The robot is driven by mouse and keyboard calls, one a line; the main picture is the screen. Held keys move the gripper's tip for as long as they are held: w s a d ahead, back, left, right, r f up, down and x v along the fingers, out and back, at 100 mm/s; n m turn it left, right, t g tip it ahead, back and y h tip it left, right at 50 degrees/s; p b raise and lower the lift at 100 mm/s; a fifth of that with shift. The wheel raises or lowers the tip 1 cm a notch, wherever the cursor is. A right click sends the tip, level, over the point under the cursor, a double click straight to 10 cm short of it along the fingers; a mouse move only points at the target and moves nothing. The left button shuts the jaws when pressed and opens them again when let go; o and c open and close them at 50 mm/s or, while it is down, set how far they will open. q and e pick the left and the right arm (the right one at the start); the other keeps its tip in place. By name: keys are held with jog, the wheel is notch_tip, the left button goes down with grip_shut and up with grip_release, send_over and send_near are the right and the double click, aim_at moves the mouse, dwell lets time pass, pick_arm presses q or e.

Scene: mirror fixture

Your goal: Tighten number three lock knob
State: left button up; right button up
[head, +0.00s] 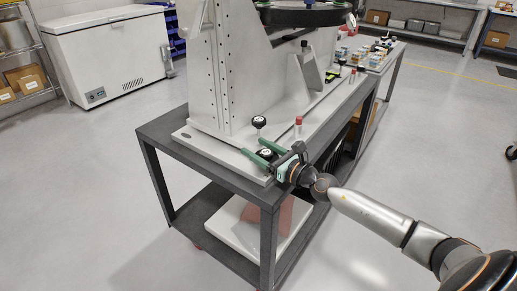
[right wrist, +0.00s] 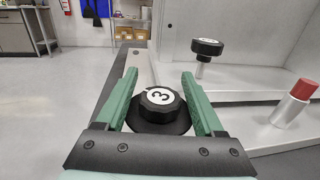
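The number three lock knob (right wrist: 160,97) is black with a white top marked 3. It sits on a round black base at the near corner of the fixture plate (head: 200,141). My right gripper (right wrist: 158,74) is open, with one green finger on each side of the knob and narrow gaps showing. In the head view, my right gripper (head: 254,147) reaches in from the right over the plate corner, around the black knob (head: 266,154). My left gripper does not show.
A second black knob (right wrist: 207,47) stands on a metal stem just beyond the right finger. A red-capped metal post (right wrist: 293,102) stands to the right. The tall grey fixture wall (head: 208,75) rises behind. The dark table edge (head: 240,185) lies close below.

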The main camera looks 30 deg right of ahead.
grip_shut()
dwell(0.3)
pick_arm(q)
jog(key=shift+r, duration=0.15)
